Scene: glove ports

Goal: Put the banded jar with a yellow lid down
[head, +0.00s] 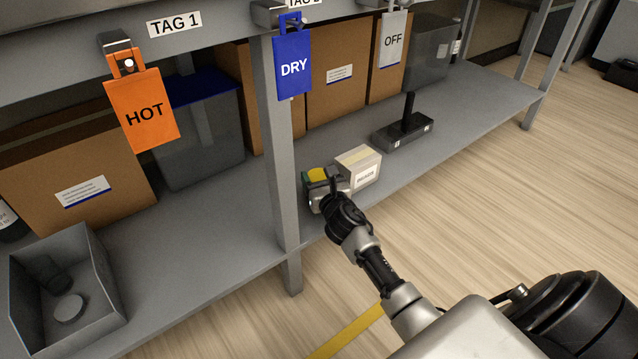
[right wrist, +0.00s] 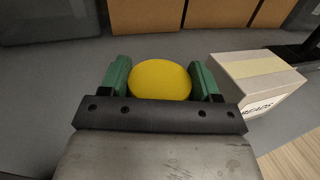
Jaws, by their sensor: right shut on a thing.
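The jar's yellow lid (right wrist: 160,80) shows between the green fingers of my right gripper (right wrist: 160,82) in the right wrist view. The gripper is shut on the jar. In the head view my right gripper (head: 318,182) is at the shelf, just right of the grey post, with the yellow lid (head: 317,174) showing between its fingers. The jar's bands and base are hidden, so I cannot tell whether it touches the shelf (head: 225,222). My left gripper is not in view.
A small pale box (head: 358,168) stands close to the right of the gripper; it also shows in the right wrist view (right wrist: 258,82). The grey post (head: 280,150) is close on the left. Cardboard boxes (head: 335,85) stand behind. A black stand (head: 403,131) is farther right. A grey bin (head: 65,290) sits front left.

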